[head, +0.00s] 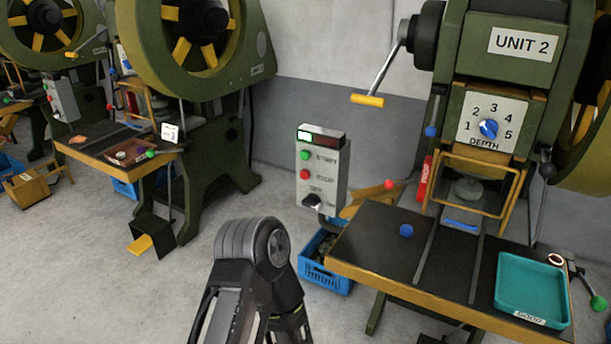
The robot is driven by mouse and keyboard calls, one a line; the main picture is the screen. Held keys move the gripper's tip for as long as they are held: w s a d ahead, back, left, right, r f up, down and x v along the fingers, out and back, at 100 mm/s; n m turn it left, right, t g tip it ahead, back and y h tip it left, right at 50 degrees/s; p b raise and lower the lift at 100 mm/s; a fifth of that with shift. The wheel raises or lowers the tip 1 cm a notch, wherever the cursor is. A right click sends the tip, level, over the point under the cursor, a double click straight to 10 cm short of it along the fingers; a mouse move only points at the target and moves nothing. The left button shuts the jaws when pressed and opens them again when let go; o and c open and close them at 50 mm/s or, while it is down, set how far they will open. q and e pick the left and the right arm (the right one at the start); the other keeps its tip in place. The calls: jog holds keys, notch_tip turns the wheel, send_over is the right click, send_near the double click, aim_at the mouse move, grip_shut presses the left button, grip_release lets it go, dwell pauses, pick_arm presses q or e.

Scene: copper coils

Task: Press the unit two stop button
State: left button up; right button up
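The unit two control box (329,183) is a grey box left of the Unit 2 press. Its red stop button (306,174) sits below the green start button (306,155) and above a dark selector knob (313,202). The lamp panel (321,137) on top shows a bright green light at left and a dark red one at right. One of my arm's joints rises from the bottom, below and left of the box and apart from it in the picture. Neither gripper can be made out. The stop button is fully visible.
The Unit 2 press (452,142) has a work table (385,245) with a teal tray (530,282) at its right. A blue crate (324,278) stands on the floor below the box. Another press (222,150) stands at left, with open floor between.

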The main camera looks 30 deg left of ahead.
pick_arm(q)
grip_shut()
dwell(0.8)
dwell(0.5)
pick_arm(e)
grip_shut()
